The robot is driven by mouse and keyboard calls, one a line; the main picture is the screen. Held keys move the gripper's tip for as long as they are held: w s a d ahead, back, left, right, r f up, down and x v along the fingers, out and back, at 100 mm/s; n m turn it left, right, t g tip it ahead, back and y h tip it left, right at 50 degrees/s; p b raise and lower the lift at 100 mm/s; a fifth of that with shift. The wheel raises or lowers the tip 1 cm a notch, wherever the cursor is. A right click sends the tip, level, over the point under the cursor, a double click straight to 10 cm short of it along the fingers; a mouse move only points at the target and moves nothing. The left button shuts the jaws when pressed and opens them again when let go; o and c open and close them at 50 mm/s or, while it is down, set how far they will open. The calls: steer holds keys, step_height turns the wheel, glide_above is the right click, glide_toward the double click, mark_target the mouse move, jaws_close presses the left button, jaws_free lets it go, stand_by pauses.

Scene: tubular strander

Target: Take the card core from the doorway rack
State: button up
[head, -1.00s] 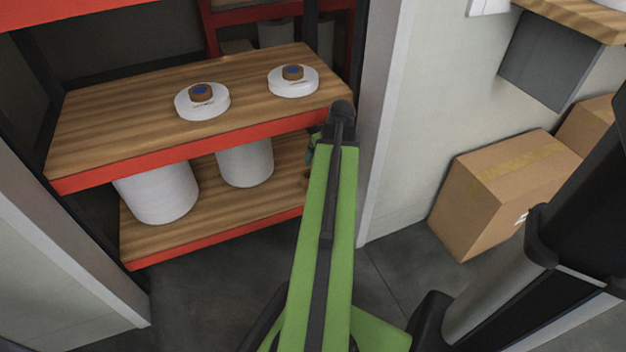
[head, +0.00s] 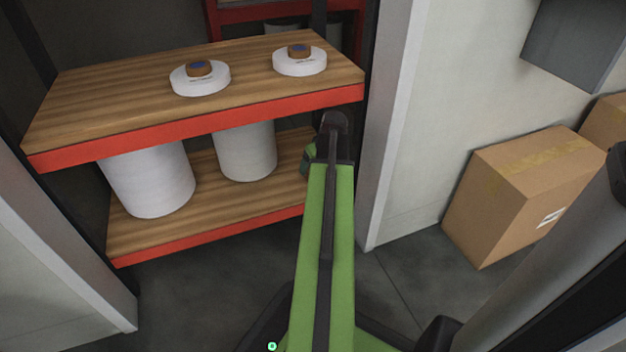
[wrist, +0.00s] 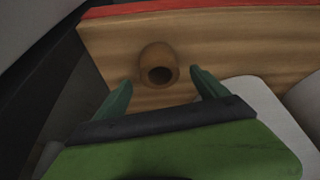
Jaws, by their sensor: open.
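The card core (wrist: 158,66) is a short brown hollow tube on the wooden shelf board in the wrist view. Its open end faces the camera; I cannot tell if it stands or lies. My gripper (wrist: 160,78) is open, with its two green fingers pointing towards the core, one to each side in the picture. The fingers do not visibly touch it. In the head view my gripper (head: 309,158) is mostly hidden behind my arm, at the right end of the rack's lower shelf (head: 215,205). The core is hidden there.
Two white discs (head: 200,80) with brown centres sit on the upper shelf (head: 110,100), whose red edge overhangs the lower one. White rolls (head: 150,182) stand on the lower shelf. A pale door jamb (head: 395,130) is close on the right, with cardboard boxes (head: 520,190) beyond.

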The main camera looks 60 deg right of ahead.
steer(key=b+x, duration=0.2)
steer(key=x, duration=0.1)
steer(key=shift+w+f, duration=0.15)
steer(key=shift+f, duration=0.2)
steer(key=shift+r, duration=0.15)
steer(key=c, duration=1.5)
